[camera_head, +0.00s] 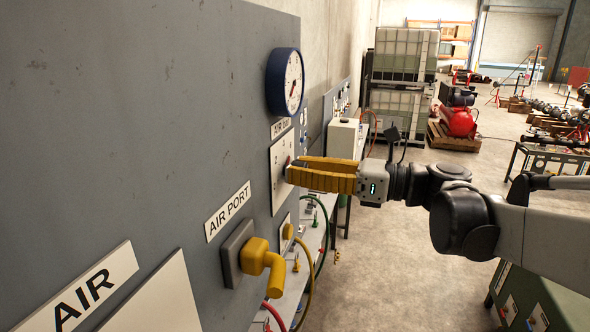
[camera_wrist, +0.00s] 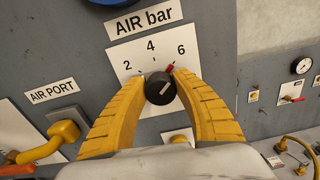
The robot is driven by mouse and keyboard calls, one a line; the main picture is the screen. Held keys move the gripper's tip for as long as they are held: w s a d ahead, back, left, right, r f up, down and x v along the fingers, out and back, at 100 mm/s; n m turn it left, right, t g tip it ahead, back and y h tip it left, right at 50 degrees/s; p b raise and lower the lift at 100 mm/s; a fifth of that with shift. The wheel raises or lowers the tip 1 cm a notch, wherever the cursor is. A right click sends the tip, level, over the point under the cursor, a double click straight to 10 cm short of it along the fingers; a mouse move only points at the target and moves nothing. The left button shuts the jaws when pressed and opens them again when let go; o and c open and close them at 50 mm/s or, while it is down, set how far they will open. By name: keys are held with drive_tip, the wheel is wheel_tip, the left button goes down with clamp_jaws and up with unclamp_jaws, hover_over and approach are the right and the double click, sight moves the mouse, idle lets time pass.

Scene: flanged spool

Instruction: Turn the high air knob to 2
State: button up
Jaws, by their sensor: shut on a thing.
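The high air knob is the round black knob (camera_wrist: 160,90) on a white plate (camera_wrist: 197,70) marked 2, 4 and 6, under a sign reading AIR bar (camera_wrist: 143,18). A short pale line shows on the knob's face. My gripper (camera_wrist: 162,78) is shut on the knob, with one yellow finger on each side. In the head view, my gripper (camera_head: 294,169) reaches the plate (camera_head: 281,188) from the right, and its fingers hide most of the knob.
A blue-rimmed gauge (camera_head: 286,81) is above the plate. A yellow elbow fitting (camera_head: 262,262) sticks out of the panel below, beside the AIR PORT sign (camera_head: 228,211). Hoses (camera_head: 309,285) hang below the gripper. The floor (camera_head: 395,235) to the right is open.

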drive_tip(key=shift+n, duration=0.3)
drive_tip(key=n+b, duration=0.1)
drive_tip(key=n, duration=0.3)
drive_tip(key=shift+s+b, duration=0.1)
drive_tip(key=shift+b, duration=0.25)
drive_tip(key=n+b, duration=0.1)
drive_tip(key=n, duration=0.4)
drive_tip(key=shift+s+f+n, duration=0.1)
drive_tip(key=shift+n, duration=0.3)
drive_tip(key=n+b, duration=0.1)
drive_tip(key=n, duration=0.3)
drive_tip(key=shift+a+n, duration=0.1)
drive_tip(key=shift+n, duration=0.2)
drive_tip(key=n+b, duration=0.1)
drive_tip(key=n, duration=0.3)
drive_tip(key=shift+f+n, duration=0.1)
drive_tip(key=shift+n, duration=0.2)
drive_tip(key=o, duration=1.2)
